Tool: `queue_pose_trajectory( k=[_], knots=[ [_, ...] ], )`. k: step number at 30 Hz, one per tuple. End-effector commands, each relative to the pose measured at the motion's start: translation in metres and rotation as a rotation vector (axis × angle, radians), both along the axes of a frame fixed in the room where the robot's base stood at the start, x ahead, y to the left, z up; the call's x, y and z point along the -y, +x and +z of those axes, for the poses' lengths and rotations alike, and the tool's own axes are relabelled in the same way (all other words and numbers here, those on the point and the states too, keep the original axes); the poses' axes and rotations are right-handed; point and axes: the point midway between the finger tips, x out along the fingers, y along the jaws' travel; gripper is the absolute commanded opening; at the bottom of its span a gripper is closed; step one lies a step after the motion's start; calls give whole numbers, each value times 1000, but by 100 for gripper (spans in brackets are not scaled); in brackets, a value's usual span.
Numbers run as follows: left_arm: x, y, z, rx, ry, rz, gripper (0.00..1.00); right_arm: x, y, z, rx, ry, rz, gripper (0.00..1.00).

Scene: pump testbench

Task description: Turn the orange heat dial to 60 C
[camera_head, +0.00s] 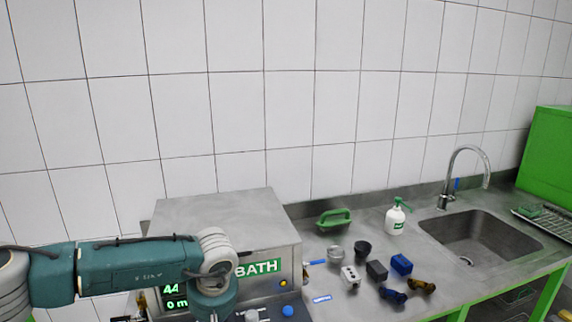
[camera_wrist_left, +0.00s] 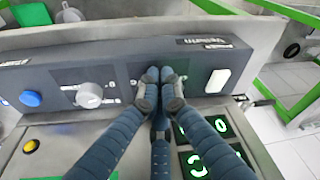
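The orange heat dial does not show in either view. In the left wrist view my left gripper (camera_wrist_left: 160,78) reaches over the dark front panel (camera_wrist_left: 115,70) of the bath unit. Its fingertips are close together at the panel, between a grey dial (camera_wrist_left: 88,95) and a white switch (camera_wrist_left: 218,80). They cover the panel there, so whether they hold a dial is hidden. In the head view my left arm crosses in front of the bath unit (camera_head: 215,210), its gripper out of sight. A green display (camera_head: 172,291) reads 44, partly covered. My right gripper is not in view.
A blue button (camera_wrist_left: 30,98) and a yellow button (camera_wrist_left: 30,145) sit left of the grey dial. Green digits (camera_wrist_left: 220,125) lie close to the fingers. Right of the unit are small parts, a white bottle (camera_head: 395,218) and a sink (camera_head: 478,240).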

Motion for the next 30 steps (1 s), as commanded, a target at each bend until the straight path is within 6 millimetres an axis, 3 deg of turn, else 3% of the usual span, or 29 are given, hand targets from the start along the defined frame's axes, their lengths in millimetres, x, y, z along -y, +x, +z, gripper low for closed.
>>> queue_pose_trajectory(
  k=[5, 19, 30],
  knots=[
    [-1, 3, 9, 15, 1, 2, 0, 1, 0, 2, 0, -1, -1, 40],
    [1, 0, 59, 5, 1, -2, 0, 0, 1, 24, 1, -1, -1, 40],
    [1, -2, 60, -1, -1, -8, 0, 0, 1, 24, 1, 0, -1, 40]
  ],
)
